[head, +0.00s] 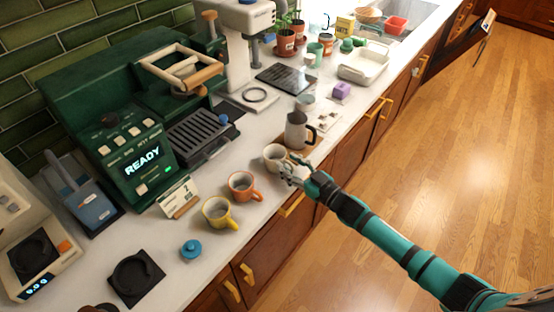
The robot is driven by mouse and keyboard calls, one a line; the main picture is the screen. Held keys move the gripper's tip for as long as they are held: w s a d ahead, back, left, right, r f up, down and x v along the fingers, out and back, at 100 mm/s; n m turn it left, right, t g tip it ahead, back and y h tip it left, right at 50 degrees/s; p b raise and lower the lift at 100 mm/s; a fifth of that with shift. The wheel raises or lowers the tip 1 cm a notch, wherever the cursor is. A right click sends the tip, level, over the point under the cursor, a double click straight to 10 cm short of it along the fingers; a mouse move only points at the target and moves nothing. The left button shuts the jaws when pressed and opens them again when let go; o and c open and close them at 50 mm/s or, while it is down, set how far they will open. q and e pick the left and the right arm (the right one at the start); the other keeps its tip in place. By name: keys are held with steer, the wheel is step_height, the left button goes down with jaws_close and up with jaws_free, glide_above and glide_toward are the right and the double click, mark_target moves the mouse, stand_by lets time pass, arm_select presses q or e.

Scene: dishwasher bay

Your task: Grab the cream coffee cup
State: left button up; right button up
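The cream coffee cup (273,152) stands upright on the white counter, between an orange cup (243,185) and a metal pitcher (297,131). My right gripper (289,172) is at the near right side of the cream cup, close to its handle side. The fingers overlap the cup's lower right edge in the picture and hide part of it. The fingers are small here, and I cannot tell whether they are open or shut, or whether they touch the cup. My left gripper is not in view.
A yellow cup (218,212) stands left of the orange one, with a blue lid-like piece (192,249) nearby. A green coffee machine (130,140) stands behind, with a small sign card (178,197) before it. The counter's front edge runs just below my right gripper.

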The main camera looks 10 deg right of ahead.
jaws_close()
steer(key=shift+r, duration=0.15)
stand_by(0.4)
